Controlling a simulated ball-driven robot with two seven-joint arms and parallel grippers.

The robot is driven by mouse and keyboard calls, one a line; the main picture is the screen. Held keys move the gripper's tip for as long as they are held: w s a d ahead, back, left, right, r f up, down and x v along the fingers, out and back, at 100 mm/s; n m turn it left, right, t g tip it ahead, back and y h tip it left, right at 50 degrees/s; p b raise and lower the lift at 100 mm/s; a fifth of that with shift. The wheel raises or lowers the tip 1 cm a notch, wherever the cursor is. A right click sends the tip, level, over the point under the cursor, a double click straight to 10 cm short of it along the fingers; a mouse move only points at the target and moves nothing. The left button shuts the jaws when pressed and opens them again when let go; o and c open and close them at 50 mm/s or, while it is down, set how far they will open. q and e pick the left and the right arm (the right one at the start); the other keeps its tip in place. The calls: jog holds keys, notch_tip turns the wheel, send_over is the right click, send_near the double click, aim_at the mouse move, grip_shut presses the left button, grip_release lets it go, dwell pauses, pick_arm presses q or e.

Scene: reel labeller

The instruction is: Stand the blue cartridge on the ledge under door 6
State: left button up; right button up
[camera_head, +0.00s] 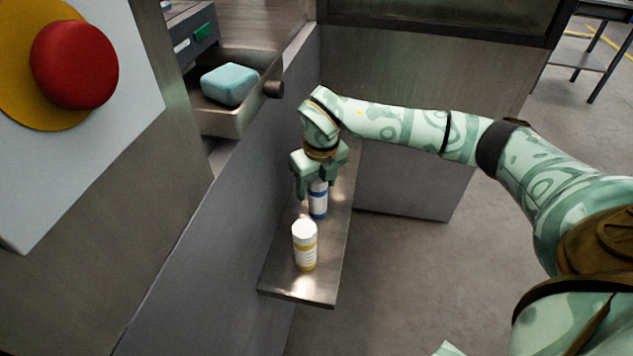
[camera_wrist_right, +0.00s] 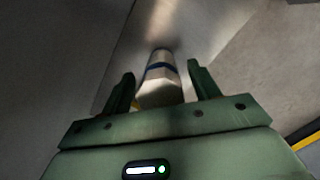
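The blue cartridge (camera_head: 318,205), white with blue bands, stands upright on a narrow metal ledge (camera_head: 325,283) along the grey wall. My right gripper (camera_head: 318,188) is above it, pointing down, with its fingers on either side of the cartridge's upper part. In the right wrist view the cartridge (camera_wrist_right: 160,82) lies between the fingers of the gripper (camera_wrist_right: 160,80), with a gap on each side. The gripper is open. The cartridge's top is hidden by the gripper in the head view. My left gripper is not in view. No door number can be read.
A white cartridge with yellow bands (camera_head: 305,248) stands on the ledge's near end. A metal drawer (camera_head: 225,120) holding a teal block (camera_head: 229,84) juts out up left. A red button (camera_head: 75,65) is at far left. Open floor lies right of the ledge.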

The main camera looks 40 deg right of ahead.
jog(key=r+p, duration=0.1)
jog(key=r, duration=0.1)
jog(key=r+p, duration=0.1)
jog(key=r, duration=0.1)
jog(key=r+p, duration=0.1)
jog(key=r, duration=0.1)
jog(key=shift+s, duration=0.25)
jog(key=r+p, duration=0.1)
jog(key=r, duration=0.1)
jog(key=r+p, duration=0.1)
jog(key=r, duration=0.1)
jog(key=s+r, duration=0.1)
jog(key=r, duration=0.1)
jog(key=shift+r+p, duration=0.15)
jog(key=shift+p, duration=0.25)
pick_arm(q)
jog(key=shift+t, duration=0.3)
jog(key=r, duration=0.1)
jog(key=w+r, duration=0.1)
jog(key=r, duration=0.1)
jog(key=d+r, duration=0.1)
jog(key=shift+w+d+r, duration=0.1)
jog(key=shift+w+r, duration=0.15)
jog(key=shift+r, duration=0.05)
